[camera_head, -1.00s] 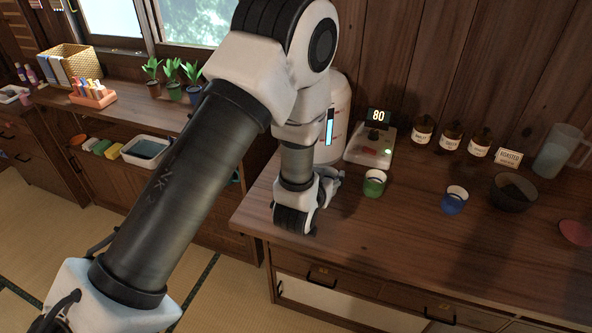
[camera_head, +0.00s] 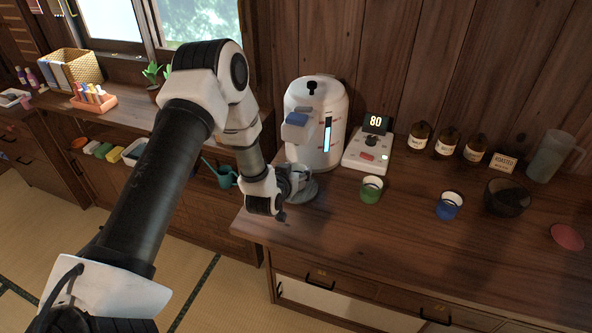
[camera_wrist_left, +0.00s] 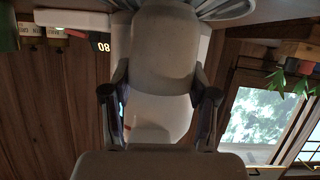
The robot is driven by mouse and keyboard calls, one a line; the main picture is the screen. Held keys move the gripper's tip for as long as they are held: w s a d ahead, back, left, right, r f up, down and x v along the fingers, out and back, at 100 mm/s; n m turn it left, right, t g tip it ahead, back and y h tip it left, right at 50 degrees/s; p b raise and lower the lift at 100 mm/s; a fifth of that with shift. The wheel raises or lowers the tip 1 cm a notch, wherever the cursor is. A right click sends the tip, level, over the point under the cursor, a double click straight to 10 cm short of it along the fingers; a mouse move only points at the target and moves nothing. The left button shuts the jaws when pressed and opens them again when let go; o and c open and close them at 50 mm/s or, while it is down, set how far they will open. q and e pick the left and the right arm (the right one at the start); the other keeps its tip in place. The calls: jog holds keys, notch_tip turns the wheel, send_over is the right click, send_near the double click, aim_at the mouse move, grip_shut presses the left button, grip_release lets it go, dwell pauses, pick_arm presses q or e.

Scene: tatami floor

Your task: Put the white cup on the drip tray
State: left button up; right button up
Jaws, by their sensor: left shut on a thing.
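The white cup (camera_head: 299,170) is in my left gripper (camera_head: 284,184) at the front of the white dispenser (camera_head: 318,120). The gripper partly hides the cup in the head view. The round grey drip tray (camera_head: 308,192) lies at the dispenser's foot, with the cup over it. In the left wrist view, which is upside down, the cup (camera_wrist_left: 163,50) fills the middle between the fingers of the left gripper (camera_wrist_left: 158,98). The tray (camera_wrist_left: 215,8) shows at that view's top edge, by the cup's base. I cannot tell whether they touch. My right gripper is in neither view.
A scale (camera_head: 368,150) reading 80 stands right of the dispenser. A green cup (camera_head: 371,190), a blue cup (camera_head: 448,206), a dark bowl (camera_head: 507,198) and several brown bottles (camera_head: 447,142) stand farther right. The counter's front (camera_head: 400,240) is clear.

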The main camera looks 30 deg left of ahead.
pick_arm(q)
jog(key=o, duration=1.2)
jog(key=shift+w+f, duration=0.1)
jog(key=shift+f, duration=0.05)
jog(key=shift+r+p, duration=0.35)
jog(key=shift+r, duration=0.05)
jog(key=b+v, duration=0.1)
jog(key=v, duration=1.1)
jog(key=shift+f, duration=0.1)
